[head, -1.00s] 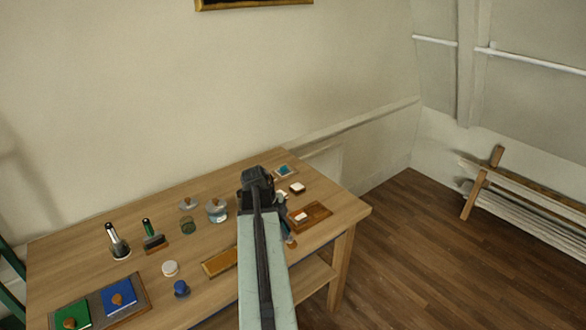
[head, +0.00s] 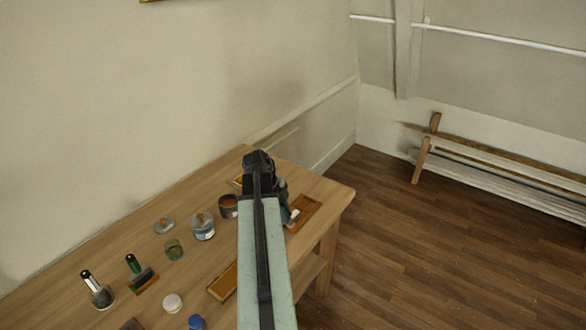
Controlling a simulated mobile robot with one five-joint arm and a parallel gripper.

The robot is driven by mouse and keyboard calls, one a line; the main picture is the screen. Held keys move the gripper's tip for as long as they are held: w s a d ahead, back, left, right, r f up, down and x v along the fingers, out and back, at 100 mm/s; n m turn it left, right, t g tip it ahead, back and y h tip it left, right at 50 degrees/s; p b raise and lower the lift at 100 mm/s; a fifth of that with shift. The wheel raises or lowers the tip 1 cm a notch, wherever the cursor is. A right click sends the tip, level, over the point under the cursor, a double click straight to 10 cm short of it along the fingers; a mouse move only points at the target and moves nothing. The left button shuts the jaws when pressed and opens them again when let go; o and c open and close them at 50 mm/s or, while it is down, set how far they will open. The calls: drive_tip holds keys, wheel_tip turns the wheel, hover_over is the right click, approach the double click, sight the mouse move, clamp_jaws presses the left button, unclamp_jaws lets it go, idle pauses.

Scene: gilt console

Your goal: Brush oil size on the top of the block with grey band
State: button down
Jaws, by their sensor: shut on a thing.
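My gripper (head: 286,212) is over the right end of the table and partly hidden by my own arm. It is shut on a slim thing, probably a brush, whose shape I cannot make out. A small pale thing (head: 294,214) shows beside the jaws at the left part of a brown tray (head: 309,208). I cannot tell whether it is a block or part of what I hold. No grey band can be made out. A dark pot with brown contents (head: 228,206) stands left of my arm. Whatever lies behind the arm is hidden.
A white lid (head: 172,303) and a blue cap (head: 197,322) sit in front. The floor at right is clear.

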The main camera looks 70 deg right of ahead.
drive_tip(key=w+d+r+m+p, duration=0.3)
drive_tip(key=d+r+p, duration=0.4)
drive_tip(key=d, duration=0.4)
drive_tip(key=shift+d+r+m+y+p, duration=0.3)
drive_tip(key=shift+r+m+y+p, duration=0.1)
drive_tip(key=shift+m, duration=0.4)
drive_tip(key=shift+f, duration=0.1)
